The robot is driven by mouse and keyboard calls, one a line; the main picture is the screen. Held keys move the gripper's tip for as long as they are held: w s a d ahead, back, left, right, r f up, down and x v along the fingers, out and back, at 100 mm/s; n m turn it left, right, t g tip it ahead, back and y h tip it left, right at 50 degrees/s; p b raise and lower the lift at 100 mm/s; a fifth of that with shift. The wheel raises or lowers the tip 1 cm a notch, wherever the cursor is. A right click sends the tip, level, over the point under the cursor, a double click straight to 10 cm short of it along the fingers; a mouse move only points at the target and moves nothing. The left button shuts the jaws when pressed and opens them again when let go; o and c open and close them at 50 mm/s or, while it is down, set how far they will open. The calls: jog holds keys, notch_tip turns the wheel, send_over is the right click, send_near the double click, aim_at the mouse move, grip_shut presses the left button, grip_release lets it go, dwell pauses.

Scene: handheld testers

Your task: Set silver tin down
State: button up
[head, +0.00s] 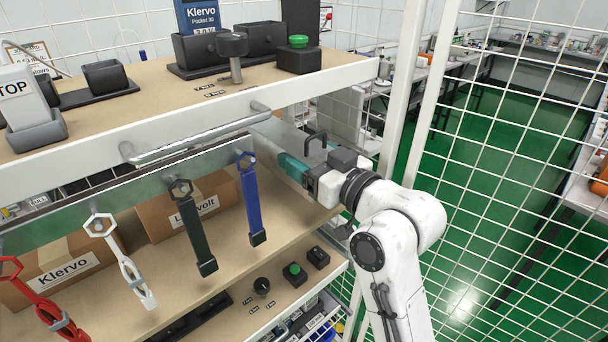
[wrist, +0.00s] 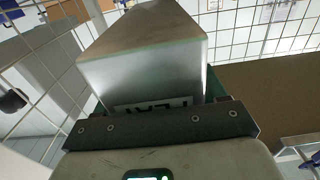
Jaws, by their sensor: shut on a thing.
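The silver tin (wrist: 145,70) fills the upper middle of the wrist view, a box-like body with a brownish top and a partly hidden white label at its near end. My gripper (wrist: 155,108) is shut on it. In the head view, my gripper (head: 293,168) with teal fingers reaches left at the right end of the shelf unit, below the top board. The tin shows there only as a grey-silver piece (head: 280,135) beyond the fingers. I cannot tell whether its underside touches anything.
The top board (head: 150,85) carries black holders and a green-button box (head: 299,55). Cardboard boxes (head: 190,205) stand on the lower shelf (head: 225,255). A wire fence (head: 500,180) stands at right.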

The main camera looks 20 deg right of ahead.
jog(key=shift+w+f, duration=0.35)
jog(key=shift+f, duration=0.05)
jog(key=shift+w+f, duration=0.15)
jog(key=shift+f, duration=0.75)
jog(key=shift+w+f, duration=0.15)
jog(key=shift+f, duration=0.75)
jog(key=shift+f, duration=0.15)
jog(key=o, duration=1.3)
jog(key=shift+s, duration=0.1)
jog(key=b+v, duration=0.1)
jog(key=v, duration=1.1)
